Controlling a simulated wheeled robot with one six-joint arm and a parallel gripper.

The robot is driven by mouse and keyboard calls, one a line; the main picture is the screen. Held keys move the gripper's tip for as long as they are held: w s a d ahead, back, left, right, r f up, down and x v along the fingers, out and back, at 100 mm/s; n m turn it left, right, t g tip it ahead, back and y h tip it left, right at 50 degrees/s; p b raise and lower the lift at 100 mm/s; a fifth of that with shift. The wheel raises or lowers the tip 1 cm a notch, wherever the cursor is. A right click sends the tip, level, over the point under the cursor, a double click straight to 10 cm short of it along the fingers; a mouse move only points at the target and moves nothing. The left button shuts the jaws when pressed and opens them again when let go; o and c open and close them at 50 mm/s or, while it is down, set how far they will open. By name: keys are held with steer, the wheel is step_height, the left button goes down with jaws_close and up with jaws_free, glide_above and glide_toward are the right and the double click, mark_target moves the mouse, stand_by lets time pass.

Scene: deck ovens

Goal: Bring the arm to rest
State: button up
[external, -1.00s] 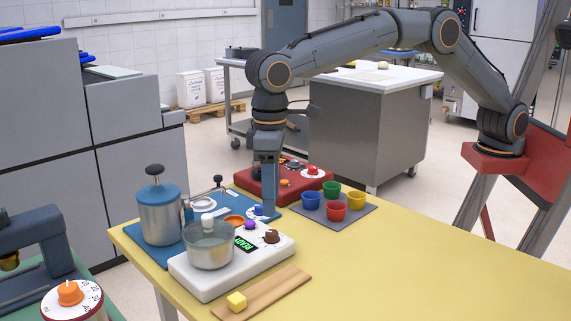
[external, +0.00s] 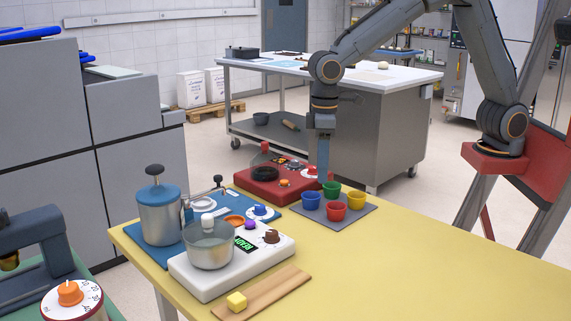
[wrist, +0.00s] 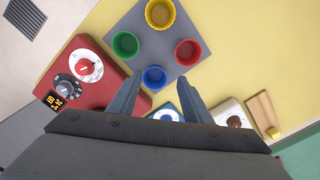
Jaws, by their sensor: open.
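My gripper (external: 322,172) points down above the back of the yellow table, near the red device and the cups. It is empty. In the wrist view my gripper (wrist: 158,98) shows two blue-grey fingers spread apart, with the blue cup (wrist: 154,77) between and beyond their tips. My arm (external: 375,40) is bent, reaching left from its red mount at the right.
A grey mat (external: 362,209) holds green, blue, red and yellow cups. The red device (external: 262,188) stands left of it. A white device (external: 205,283) carries a glass pot (external: 210,246). The table's right part (external: 440,255) is clear.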

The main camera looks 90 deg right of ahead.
steer(key=s+d+f, duration=0.1)
steer(key=s+d, duration=0.2)
steer(key=s, duration=0.1)
steer(key=s+d+f, duration=0.1)
steer(key=s+d, duration=0.2)
steer(key=s, duration=0.2)
steer(key=s+d+f, duration=0.1)
steer(key=s+d, duration=0.1)
steer(key=s, duration=0.2)
steer(key=shift+s+d, duration=0.15)
steer(key=shift+d, duration=0.25)
steer(key=s+d+f, duration=0.3)
steer(key=s, duration=0.8)
steer(key=shift+d+f, duration=0.15)
steer(key=shift+d, duration=0.25)
